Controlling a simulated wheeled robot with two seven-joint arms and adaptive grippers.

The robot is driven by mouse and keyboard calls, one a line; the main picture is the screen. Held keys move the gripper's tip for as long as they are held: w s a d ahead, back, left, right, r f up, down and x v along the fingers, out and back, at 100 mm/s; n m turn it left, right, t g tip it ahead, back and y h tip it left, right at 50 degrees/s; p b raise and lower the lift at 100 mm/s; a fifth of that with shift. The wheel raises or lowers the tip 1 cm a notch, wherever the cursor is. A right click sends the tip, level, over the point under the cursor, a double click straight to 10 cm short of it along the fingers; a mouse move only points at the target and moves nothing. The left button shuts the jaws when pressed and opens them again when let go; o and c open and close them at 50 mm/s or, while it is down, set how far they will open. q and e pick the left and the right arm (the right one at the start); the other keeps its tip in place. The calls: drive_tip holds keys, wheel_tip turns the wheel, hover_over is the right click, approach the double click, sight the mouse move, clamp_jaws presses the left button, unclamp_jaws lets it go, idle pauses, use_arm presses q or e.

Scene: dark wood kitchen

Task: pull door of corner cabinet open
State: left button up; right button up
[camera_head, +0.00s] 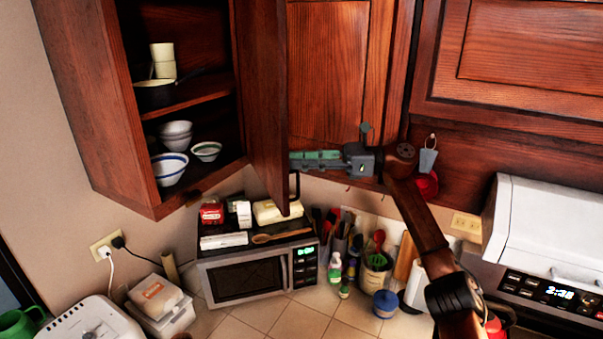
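The corner cabinet (110,110) hangs at the upper left, with its shelves showing. Its wooden door (264,100) stands swung out, seen almost edge-on, to the right of the opening. A dark handle (295,187) shows low on the door's right side. My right gripper (293,160) reaches in from the right, with green fingers pointing left. Its tips are at or very near the door's right face, above the handle; contact is unclear. The fingers look close together, but their gap is hard to judge. My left gripper is out of view.
Bowls (170,168), cups and a pan stand on the shelves. A microwave (255,275) with items on top sits below the door. Closed cabinets (330,70) are behind my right gripper. Utensils and bottles crowd the counter; a white-topped appliance (550,230) is at right.

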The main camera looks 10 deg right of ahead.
wheel_tip(320, 180, up, 6)
drive_tip(key=shift+f, duration=0.1)
drive_tip(key=shift+c, duration=0.5)
